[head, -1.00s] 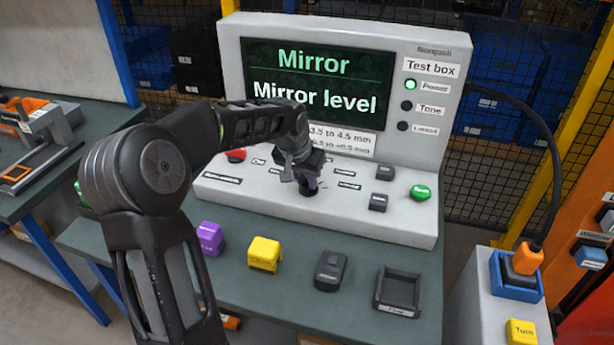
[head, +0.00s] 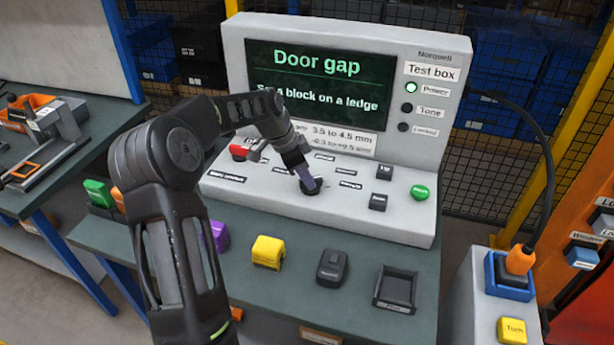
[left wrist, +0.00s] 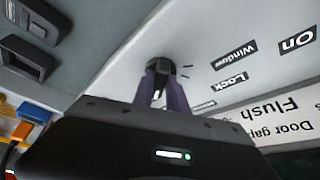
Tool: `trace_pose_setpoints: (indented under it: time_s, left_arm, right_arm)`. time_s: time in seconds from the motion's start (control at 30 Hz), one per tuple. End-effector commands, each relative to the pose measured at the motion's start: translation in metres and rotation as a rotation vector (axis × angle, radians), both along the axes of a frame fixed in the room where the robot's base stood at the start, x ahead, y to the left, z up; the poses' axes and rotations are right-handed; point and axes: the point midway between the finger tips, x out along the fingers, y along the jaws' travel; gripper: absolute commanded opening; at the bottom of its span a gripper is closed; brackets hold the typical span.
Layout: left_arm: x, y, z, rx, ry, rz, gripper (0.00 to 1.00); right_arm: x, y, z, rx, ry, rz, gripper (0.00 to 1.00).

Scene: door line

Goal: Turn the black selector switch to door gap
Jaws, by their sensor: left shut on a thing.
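The black selector switch (head: 311,187) is a round knob on the sloped panel of the grey test box (head: 235,40). My left gripper (head: 307,180) reaches down to it, its purple-grey fingers shut on the knob. In the left wrist view the knob (left wrist: 160,66) sits between the two fingertips (left wrist: 162,85), with labels such as Window and Lock around it. The screen (head: 320,85) reads "Door gap" with a line about a block on a ledge, partly hidden by my arm. My right gripper is not in view.
A yellow block (head: 267,251), a dark handheld device (head: 332,266) and an empty black tray (head: 396,289) lie along the bench front. A purple block (head: 219,236) is partly behind my arm.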

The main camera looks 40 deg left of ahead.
Motion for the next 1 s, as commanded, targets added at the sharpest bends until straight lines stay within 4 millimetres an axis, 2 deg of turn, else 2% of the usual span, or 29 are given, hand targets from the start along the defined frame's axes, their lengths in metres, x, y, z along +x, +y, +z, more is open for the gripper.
trace_pose_setpoints:
  time_s: [0.23,0.67,0.7,0.93,1.0]
  left_arm:
    - [0.0009,0.0009,0.0001,0.001,-0.001,-0.079,0.00]
    - [0.0007,0.0009,0.0000,0.002,0.000,-0.092,0.00]
    - [0.0006,0.0009,-0.0001,0.002,0.000,-0.092,0.21]
    - [0.0007,0.0009,-0.0001,0.001,0.000,-0.091,0.39]
    - [0.0006,0.0009,-0.0001,0.001,0.000,-0.091,0.40]
  right_arm:
    - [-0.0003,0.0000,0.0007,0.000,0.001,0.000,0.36]
    - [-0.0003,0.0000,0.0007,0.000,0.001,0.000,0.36]
    - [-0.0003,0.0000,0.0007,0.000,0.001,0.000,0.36]
    - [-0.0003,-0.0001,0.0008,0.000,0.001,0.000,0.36]
    - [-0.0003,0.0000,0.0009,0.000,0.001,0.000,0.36]
